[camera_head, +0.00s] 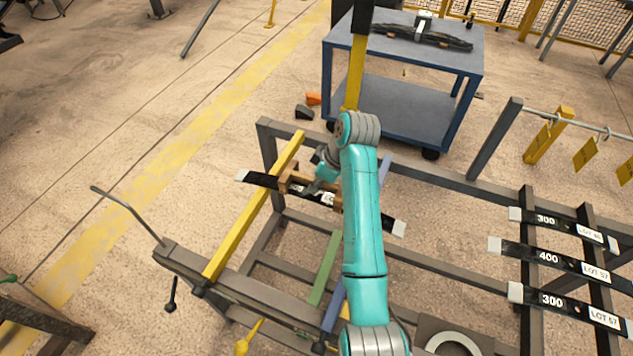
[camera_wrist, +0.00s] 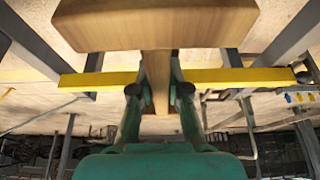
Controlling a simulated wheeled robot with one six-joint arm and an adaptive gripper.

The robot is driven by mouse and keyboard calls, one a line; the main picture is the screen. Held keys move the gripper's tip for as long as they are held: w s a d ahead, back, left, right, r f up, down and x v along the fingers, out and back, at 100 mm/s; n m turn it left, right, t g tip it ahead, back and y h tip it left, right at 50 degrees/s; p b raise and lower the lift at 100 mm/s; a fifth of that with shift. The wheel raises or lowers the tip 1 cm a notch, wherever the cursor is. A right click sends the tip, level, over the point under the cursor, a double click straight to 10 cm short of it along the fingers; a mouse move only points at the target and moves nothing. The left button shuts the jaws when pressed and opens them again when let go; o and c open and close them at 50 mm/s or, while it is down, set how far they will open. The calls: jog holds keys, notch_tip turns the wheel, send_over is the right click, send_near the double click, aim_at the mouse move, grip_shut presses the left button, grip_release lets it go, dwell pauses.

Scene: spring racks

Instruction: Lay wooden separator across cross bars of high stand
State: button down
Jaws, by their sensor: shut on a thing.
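The wooden separator (camera_head: 285,184) is a light-brown block with a narrower stem, gripped at my gripper (camera_head: 315,182). In the wrist view the separator (camera_wrist: 155,25) shows its wide end at the top, its stem between my fingers (camera_wrist: 160,90). The high stand (camera_head: 215,285) is a dark frame with a yellow cross bar (camera_head: 235,233) and a blue one (camera_head: 333,307). The separator is by the yellow bar and over a black leaf spring (camera_head: 258,179) that spans the bars. The yellow bar (camera_wrist: 220,77) passes behind the separator's stem. I cannot tell whether the separator touches anything below.
A blue cart (camera_head: 345,55) with a dark spring on top stands behind. A rack at right holds labelled springs (camera_head: 545,218). A green bar (camera_head: 322,268) lies low in the stand.

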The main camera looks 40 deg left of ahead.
jog(key=shift+f, duration=0.95)
jog(key=c, duration=1.1)
grip_release()
jog(key=v, duration=0.6)
jog(key=shift+d+r, duration=0.15)
jog(key=shift+r, duration=0.15)
jog(key=shift+d+r, duration=0.15)
jog(key=shift+r, duration=0.25)
